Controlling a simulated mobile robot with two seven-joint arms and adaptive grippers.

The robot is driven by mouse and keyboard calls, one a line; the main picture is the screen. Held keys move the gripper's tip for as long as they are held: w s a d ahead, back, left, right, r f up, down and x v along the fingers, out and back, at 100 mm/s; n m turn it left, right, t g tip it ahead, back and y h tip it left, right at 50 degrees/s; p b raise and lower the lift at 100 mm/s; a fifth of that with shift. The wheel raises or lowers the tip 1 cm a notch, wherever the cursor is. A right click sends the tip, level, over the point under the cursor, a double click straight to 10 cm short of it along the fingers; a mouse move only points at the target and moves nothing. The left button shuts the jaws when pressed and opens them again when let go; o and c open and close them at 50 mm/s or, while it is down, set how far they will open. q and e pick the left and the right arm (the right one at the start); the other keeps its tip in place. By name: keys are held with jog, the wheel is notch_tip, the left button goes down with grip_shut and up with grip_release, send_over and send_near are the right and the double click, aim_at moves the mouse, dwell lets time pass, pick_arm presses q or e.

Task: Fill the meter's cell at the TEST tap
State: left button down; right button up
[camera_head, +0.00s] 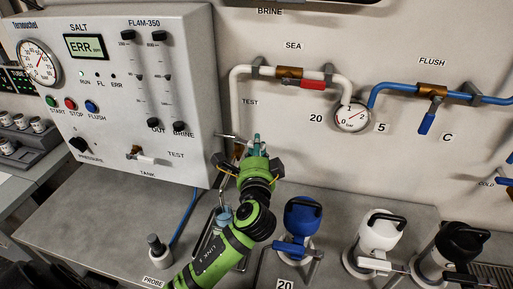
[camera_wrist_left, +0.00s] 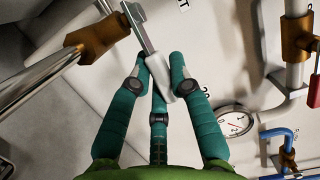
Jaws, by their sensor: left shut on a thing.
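My left gripper (camera_head: 256,142) is at the tap under the TEST label (camera_head: 250,102) on the wall, in the head view. In the left wrist view its teal fingers (camera_wrist_left: 162,70) are closed around the pale grey grip of a flat metal lever (camera_wrist_left: 142,30). The brass body of the tap (camera_wrist_left: 97,35) sits on a steel pipe to the left there. In the head view the tap is mostly hidden behind my gripper. My right gripper is not in view.
A control panel (camera_head: 190,60) reading ERR stands left of the tap. A probe holder (camera_head: 157,248) and a blue hose (camera_head: 186,215) are on the bench. Blue (camera_head: 303,215), white (camera_head: 378,232) and black (camera_head: 458,243) jugs stand to the right. The bench's left part is mostly clear.

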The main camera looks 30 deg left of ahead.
pick_arm(q)
jog(key=n+g+y+b, duration=0.1)
jog(key=y, duration=0.1)
jog(key=w+n+g+y, duration=0.1)
jog(key=n, duration=0.1)
jog(key=shift+a+g+y+b, duration=0.15)
jog(key=shift+g+y+b, duration=0.15)
jog(key=shift+y+b, duration=0.1)
jog(key=shift+r, duration=0.1)
jog(key=c, duration=1.2)
grip_release()
jog(key=shift+w, duration=0.1)
jog(key=shift+o, duration=0.4)
jog(key=shift+w, duration=0.15)
